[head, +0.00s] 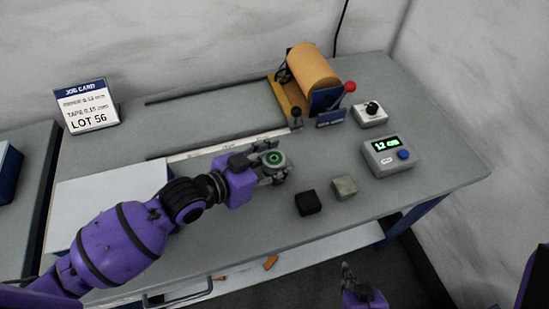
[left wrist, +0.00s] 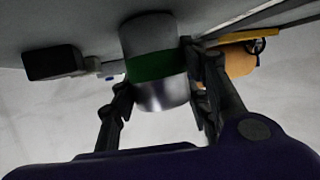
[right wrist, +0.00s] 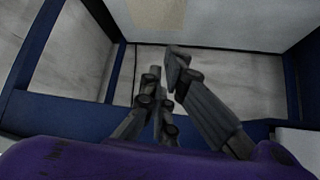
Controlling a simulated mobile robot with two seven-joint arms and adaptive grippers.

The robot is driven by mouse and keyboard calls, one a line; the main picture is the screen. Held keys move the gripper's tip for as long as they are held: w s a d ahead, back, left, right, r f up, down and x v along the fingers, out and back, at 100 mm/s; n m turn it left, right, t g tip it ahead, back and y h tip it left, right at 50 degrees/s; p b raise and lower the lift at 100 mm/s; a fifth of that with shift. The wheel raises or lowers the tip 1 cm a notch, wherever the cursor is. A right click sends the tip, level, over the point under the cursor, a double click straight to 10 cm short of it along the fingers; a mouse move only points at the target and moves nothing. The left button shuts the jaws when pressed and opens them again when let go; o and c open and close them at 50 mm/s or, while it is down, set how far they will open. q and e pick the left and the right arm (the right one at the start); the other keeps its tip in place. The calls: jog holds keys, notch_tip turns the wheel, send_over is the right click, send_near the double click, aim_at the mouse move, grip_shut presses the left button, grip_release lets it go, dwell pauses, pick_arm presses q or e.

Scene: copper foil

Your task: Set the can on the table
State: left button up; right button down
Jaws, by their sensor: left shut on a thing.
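The can (left wrist: 152,38) is silver with a green band. My right gripper (head: 348,272) is low in front of the table. In the right wrist view its fingertips (right wrist: 165,68) are near each other, with nothing visible between them.
A black block (head: 308,203) and a grey-green block (head: 344,188) lie right of the can. A job card (head: 86,105) stands back left. The front right tabletop is clear.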

pick_arm(q)
jog(key=o, duration=1.3)
jog(key=shift+w+f, duration=0.15)
jog(key=shift+c, duration=0.2)
jog(key=shift+o, duration=0.3)
jog(key=shift+r, duration=0.3)
jog(key=v, duration=1.2)
pick_arm(e)
jog(key=shift+s+f, duration=0.3)
jog(key=shift+f, duration=0.05)
pick_arm(q)
jog(key=shift+f, duration=0.1)
pick_arm(e)
jog(key=shift+s+d+f, duration=0.1)
jog(key=shift+d, duration=0.05)
